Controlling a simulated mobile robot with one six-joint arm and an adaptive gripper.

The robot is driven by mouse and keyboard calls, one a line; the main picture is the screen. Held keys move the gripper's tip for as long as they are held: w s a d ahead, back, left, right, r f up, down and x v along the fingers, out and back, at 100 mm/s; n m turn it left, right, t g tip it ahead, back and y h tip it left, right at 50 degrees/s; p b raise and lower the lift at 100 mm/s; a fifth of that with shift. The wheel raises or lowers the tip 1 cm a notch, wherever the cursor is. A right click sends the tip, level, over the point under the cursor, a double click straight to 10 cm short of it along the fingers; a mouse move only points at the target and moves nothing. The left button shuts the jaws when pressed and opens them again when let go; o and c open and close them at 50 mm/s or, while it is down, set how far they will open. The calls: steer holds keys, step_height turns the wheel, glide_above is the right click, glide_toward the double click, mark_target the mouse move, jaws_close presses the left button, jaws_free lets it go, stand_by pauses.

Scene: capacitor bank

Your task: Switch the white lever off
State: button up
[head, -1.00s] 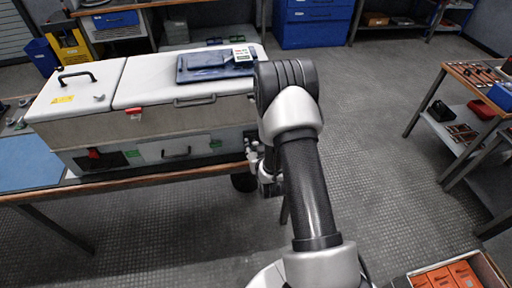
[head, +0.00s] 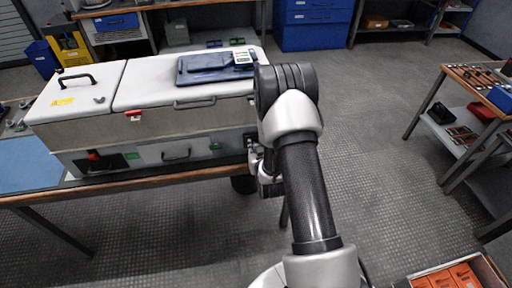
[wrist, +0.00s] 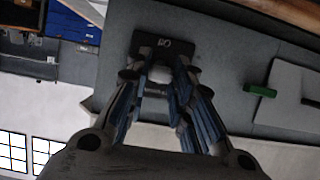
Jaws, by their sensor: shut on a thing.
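The white lever (wrist: 158,75) shows as a small pale piece between my fingertips in the wrist view, in front of a dark labelled plate (wrist: 165,47) on a grey panel. My gripper (wrist: 158,82) is shut on it, with the blue-sided fingers on either side. The fingers hide part of the lever, and its exact angle is hard to tell. In the head view my gripper (head: 256,152) is at the right end of the cabinet front (head: 150,130), mostly hidden behind my arm. The lever cannot be made out there.
The cabinet stands on a wooden-edged bench (head: 150,183). A blue case (head: 215,66) lies on its lid. A black switch with a red part (head: 95,155) and a front handle (head: 176,153) are to the left.

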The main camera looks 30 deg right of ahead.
steer(key=shift+f, duration=0.15)
jaws_close()
steer(key=f+t+p, duration=0.1)
steer(key=t, duration=0.1)
steer(key=f+t+h+p, duration=0.1)
steer(key=t+p, duration=0.1)
steer(key=t, duration=0.1)
steer(key=f+t+h+p, duration=0.1)
steer(key=t+p, duration=0.1)
steer(key=shift+s+a+t, duration=0.1)
steer(key=shift+s+t, duration=0.1)
steer(key=shift+t, duration=0.1)
steer(key=p, duration=0.1)
steer(key=f+t+p, duration=0.1)
steer(key=shift+w+t+h+p, duration=0.2)
steer(key=shift+t+h+p, duration=0.1)
stand_by(0.4)
steer(key=o, duration=1)
jaws_free()
steer(key=shift+f, duration=0.1)
steer(key=shift+c, duration=0.2)
